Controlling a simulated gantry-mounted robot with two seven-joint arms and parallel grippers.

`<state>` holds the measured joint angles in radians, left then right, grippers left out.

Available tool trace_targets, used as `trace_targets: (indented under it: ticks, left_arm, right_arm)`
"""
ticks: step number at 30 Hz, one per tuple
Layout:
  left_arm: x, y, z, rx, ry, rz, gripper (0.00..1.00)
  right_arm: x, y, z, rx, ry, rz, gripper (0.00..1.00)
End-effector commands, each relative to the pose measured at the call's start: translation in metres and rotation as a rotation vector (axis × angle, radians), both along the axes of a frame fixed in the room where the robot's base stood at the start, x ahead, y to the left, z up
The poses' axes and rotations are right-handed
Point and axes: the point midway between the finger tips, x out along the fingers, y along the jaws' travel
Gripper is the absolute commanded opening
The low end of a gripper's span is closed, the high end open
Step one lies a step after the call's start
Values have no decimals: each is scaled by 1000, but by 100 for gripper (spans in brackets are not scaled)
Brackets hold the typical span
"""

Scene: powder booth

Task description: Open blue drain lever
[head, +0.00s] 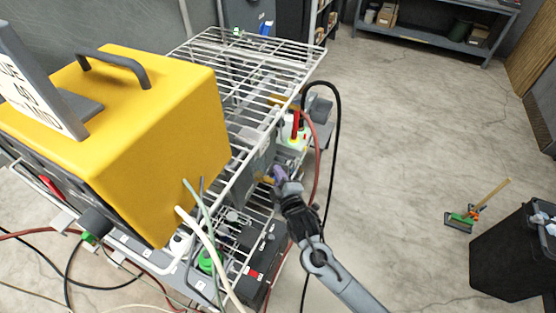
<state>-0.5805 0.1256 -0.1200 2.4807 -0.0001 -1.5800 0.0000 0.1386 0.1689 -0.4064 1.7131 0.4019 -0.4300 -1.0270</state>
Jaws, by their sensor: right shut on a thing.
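The blue drain lever (279,173) shows as a small blue-purple handle on the side of the wire rack, just right of a brass-coloured fitting (264,180). My right gripper (284,181) reaches up to it from the lower right and is shut on it. The fingers cover part of the lever, so its exact angle is hard to tell. My left gripper is not in view.
A large yellow machine (165,130) stands on the wire rack (290,55) at left. A black hose (338,130) and a red hose (317,165) hang close to my right gripper. Open concrete floor lies to the right, with a dark bin (510,260) at lower right.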

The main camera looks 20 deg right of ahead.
Motion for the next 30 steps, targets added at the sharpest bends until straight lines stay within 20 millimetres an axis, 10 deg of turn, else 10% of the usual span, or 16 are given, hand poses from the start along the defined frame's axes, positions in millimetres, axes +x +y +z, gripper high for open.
trace_targets:
  ticks: [9, 30]
  left_arm:
    - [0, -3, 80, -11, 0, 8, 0]
    - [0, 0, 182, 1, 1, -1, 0]
  right_arm:
    - [-4, 4, 1, 216, 212, -1, 0]
    - [-17, 18, -15, 676, 652, -1, 0]
